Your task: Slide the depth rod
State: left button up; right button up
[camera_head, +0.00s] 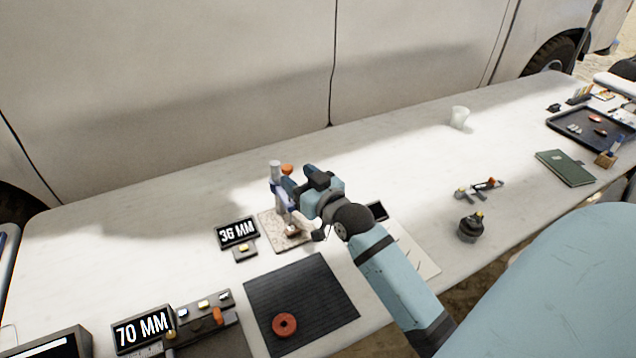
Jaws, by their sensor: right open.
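A depth gauge stand with a grey upright post (276,170) and an orange knob (287,170) stands on a speckled base plate (268,226) at the middle of the table. A blue carriage sits on the post. The depth rod itself is hard to make out behind my gripper. A display (237,233) beside the stand reads 36 MM. My right gripper (291,190) is open, its fingers at the right side of the post near the blue carriage. I cannot tell whether it touches. My left gripper is not in view.
A dark ribbed mat (300,290) with a red ring (284,325) lies in front. A 70 MM display (143,330) stands at lower left. A white cup (459,117), a dark round object (470,228), a green book (564,168) and a black tray (566,122) are to the right.

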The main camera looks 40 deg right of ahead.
jog(key=s, duration=0.7)
jog(key=shift+s, duration=0.15)
dwell(0.3)
